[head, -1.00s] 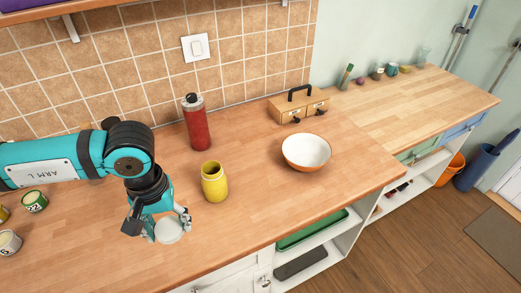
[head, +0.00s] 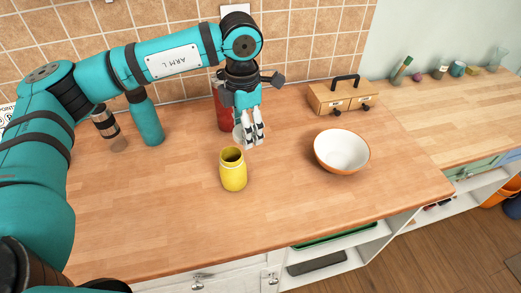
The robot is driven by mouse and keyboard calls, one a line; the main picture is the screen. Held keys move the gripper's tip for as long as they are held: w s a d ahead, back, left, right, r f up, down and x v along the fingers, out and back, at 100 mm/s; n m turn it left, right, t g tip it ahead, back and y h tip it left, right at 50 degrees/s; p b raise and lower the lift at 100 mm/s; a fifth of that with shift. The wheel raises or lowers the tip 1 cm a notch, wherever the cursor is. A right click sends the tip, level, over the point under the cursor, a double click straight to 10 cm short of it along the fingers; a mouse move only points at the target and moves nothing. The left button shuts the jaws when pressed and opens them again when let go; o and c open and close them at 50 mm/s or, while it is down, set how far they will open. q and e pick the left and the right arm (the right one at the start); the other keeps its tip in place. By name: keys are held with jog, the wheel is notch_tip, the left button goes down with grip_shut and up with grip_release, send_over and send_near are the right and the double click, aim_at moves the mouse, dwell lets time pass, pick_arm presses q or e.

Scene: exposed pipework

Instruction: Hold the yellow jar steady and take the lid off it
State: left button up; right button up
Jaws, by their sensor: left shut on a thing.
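The yellow jar (head: 234,176) stands upright on the wooden counter, its dark mouth open and uncovered. My left gripper (head: 250,138) is just behind and slightly right of the jar, fingers pointing down. It is shut on the pale lid (head: 238,136), which shows partly, tilted on edge beside the fingers. The lid is apart from the jar. I cannot tell whether the lid touches the counter. Nothing holds the jar. My right gripper is not in view.
A red bottle (head: 222,116) stands behind my left gripper, partly hidden. A white-and-orange bowl (head: 341,152) and a wooden drawer box (head: 342,99) are to the right. A teal bottle (head: 148,121) and a banded shaker (head: 105,121) stand left. The counter left of the jar is clear.

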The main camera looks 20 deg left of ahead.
pick_arm(q)
jog(key=n, duration=0.2)
jog(key=w+n, duration=0.1)
jog(key=n, duration=0.2)
jog(key=w+n, duration=0.1)
jog(key=n, duration=0.1)
jog(key=shift+a+r+n+b, duration=0.15)
jog(key=shift+r+n+b, duration=0.15)
jog(key=shift+r+b, duration=0.1)
jog(key=w+n, duration=0.1)
jog(key=n, duration=0.4)
jog(key=n+b, duration=0.4)
jog(key=n, duration=0.8)
send_near(252, 158)
notch_tip(252, 158, down, 7)
jog(key=p, duration=0.2)
jog(key=shift+a+r+p, duration=0.1)
jog(key=shift+r+p, duration=0.05)
jog(key=shift+p, duration=0.15)
jog(key=shift+f, duration=0.25)
jog(key=shift+f, duration=0.1)
jog(key=o, duration=1)
